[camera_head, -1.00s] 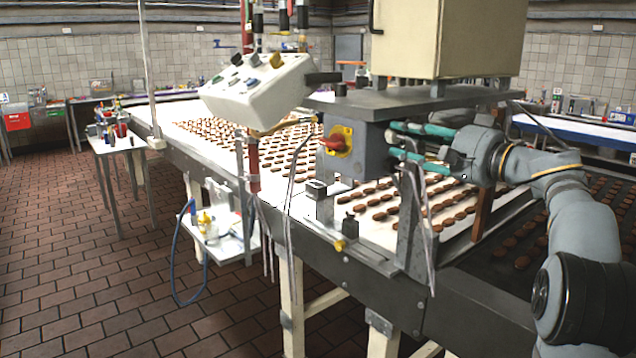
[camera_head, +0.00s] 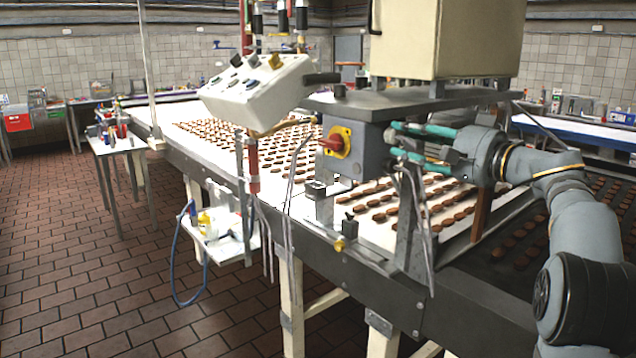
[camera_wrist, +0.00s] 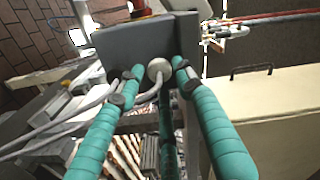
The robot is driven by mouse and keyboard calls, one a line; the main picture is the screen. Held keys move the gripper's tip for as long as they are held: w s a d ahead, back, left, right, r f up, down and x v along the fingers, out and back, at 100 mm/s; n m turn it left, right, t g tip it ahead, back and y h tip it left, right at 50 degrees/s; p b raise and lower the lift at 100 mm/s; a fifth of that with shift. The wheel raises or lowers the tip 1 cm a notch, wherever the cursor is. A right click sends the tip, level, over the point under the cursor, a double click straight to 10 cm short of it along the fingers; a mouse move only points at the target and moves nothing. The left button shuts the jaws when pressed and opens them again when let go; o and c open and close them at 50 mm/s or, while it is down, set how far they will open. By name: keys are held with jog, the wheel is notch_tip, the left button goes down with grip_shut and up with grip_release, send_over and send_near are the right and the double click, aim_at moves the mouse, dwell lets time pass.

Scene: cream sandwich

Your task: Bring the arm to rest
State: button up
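The grey box (camera_wrist: 145,45) lies just beyond the fingertips there. I cannot tell whether a fingertip touches it. My arm comes in from the right edge of the head view.
Under the arm, a conveyor (camera_head: 365,222) carries many brown sandwich pieces. A cream cabinet (camera_head: 407,35) stands above the gripper; it also shows in the wrist view (camera_wrist: 265,120). A white control panel (camera_head: 258,90) hangs left. Open tiled floor (camera_head: 80,250) lies farther left.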

jog(key=shift+x, duration=0.95)
jog(key=shift+w+a+f+n+p, duration=0.15)
jog(key=shift+n+p, duration=0.15)
jog(key=shift+n, duration=0.4)
jog(key=shift+s+d+r+n+p, duration=0.1)
jog(key=shift+s+n+p, duration=0.1)
jog(key=shift+n, duration=0.35)
jog(key=shift+s+d+r+n+p, duration=0.1)
jog(key=shift+d+r+n+p, duration=0.1)
jog(key=shift+n, duration=0.35)
jog(key=n+p, duration=0.1)
jog(key=n, duration=0.2)
jog(key=shift+w+a+f+p, duration=0.1)
jog(key=shift+a+p, duration=0.05)
jog(key=shift+p, duration=0.15)
jog(key=shift+n+p, duration=0.3)
jog(key=shift+n, duration=0.2)
jog(key=b+v, duration=0.5)
jog(key=v, duration=0.6)
jog(key=w+d+f+h, duration=0.2)
jog(key=d+f+h, duration=0.2)
jog(key=d, duration=0.3)
jog(key=w+d+f+t+h, duration=0.1)
jog(key=w+d+f+h, duration=0.2)
jog(key=d, duration=0.5)
jog(key=f+h, duration=0.1)
jog(key=h, duration=0.1)
jog(key=shift+w+f+h, duration=0.25)
jog(key=shift+f+h, duration=0.05)
jog(key=shift+f, duration=0.1)
